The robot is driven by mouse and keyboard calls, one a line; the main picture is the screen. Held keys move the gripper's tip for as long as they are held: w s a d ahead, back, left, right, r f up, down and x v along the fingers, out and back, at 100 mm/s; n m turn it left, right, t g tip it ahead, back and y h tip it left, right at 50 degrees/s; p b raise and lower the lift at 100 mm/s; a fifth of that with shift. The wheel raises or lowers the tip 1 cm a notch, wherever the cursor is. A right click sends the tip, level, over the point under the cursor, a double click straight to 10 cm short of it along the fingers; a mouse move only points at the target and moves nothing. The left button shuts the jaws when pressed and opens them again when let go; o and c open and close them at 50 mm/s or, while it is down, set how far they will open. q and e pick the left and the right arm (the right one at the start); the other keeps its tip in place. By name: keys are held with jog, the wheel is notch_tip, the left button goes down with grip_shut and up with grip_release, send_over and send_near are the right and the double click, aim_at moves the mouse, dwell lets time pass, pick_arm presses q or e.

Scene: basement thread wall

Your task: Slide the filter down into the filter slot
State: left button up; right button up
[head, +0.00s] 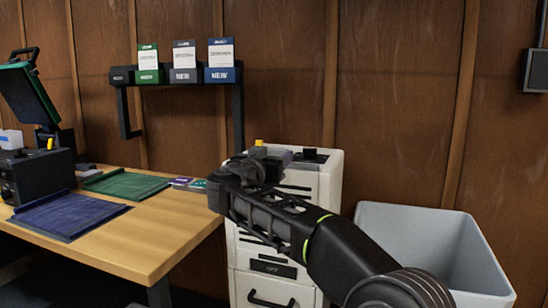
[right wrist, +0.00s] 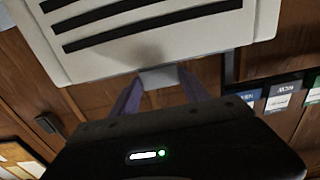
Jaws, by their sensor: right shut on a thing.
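My right gripper (right wrist: 160,82) is shut on a small grey piece, which I take to be the filter (right wrist: 160,77); only its end shows between the two purple fingers. It is beside the slatted face of the white cabinet (right wrist: 150,50), close to its edge. In the head view my right arm reaches in from the lower right, and its wrist covers part of the cabinet (head: 318,200) front and top. A greyish-purple part shows just behind the wrist at the cabinet top; I cannot tell whether it is finger or filter. The filter slot is hidden. My left gripper is not in view.
A grey bin (head: 400,212) stands right of the cabinet. The wooden table (head: 165,230) with blue and green mats is at left. A wall shelf (head: 190,78) holds several boxes.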

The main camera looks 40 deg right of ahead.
jog(key=o, duration=1.3)
jog(key=shift+f, duration=0.15)
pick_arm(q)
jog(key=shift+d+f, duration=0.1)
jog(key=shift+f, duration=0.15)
pick_arm(e)
jog(key=shift+o, duration=0.2)
